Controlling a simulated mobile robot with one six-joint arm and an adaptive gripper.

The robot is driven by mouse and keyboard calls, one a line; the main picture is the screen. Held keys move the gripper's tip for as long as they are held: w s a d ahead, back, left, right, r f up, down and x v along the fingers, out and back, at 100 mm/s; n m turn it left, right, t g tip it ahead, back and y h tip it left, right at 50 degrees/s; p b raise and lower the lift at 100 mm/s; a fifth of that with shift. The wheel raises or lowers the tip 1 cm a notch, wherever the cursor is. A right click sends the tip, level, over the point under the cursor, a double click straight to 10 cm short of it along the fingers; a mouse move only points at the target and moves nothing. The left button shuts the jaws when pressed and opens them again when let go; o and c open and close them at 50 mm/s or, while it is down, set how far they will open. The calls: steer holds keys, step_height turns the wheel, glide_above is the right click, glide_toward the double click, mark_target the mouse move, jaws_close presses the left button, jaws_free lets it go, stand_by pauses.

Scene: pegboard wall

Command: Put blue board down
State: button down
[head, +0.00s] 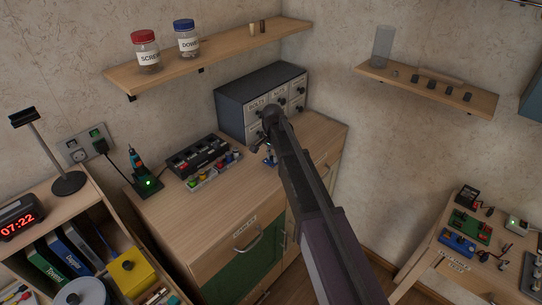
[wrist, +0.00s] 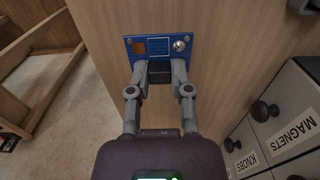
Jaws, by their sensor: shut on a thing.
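The blue board (wrist: 158,46) is held at the tips of my gripper (wrist: 160,73) in the wrist view. It has an orange-brown square at its left and a shiny round part at its right. My gripper is shut on a dark part at the board's near edge. Behind the board is the pale wooden cabinet top (wrist: 225,50). I cannot tell whether the board touches it. In the head view the board shows only as a small blue patch (head: 270,157) beside my arm, in front of the drawer unit.
The grey drawer unit (head: 245,92) with labelled drawers stands at the back of the cabinet. A black tray (head: 197,157) with coloured parts and a screwdriver (head: 140,168) on its stand are to the left. The wooden top (head: 195,215) is bare in front. Another blue board (head: 457,243) lies on the right bench.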

steer(key=s+d+r+p, duration=0.1)
steer(key=s+d, duration=0.2)
steer(key=s, duration=1.2)
steer(key=shift+d+r, duration=0.15)
steer(key=shift+d, duration=0.2)
steer(key=shift+s, duration=0.1)
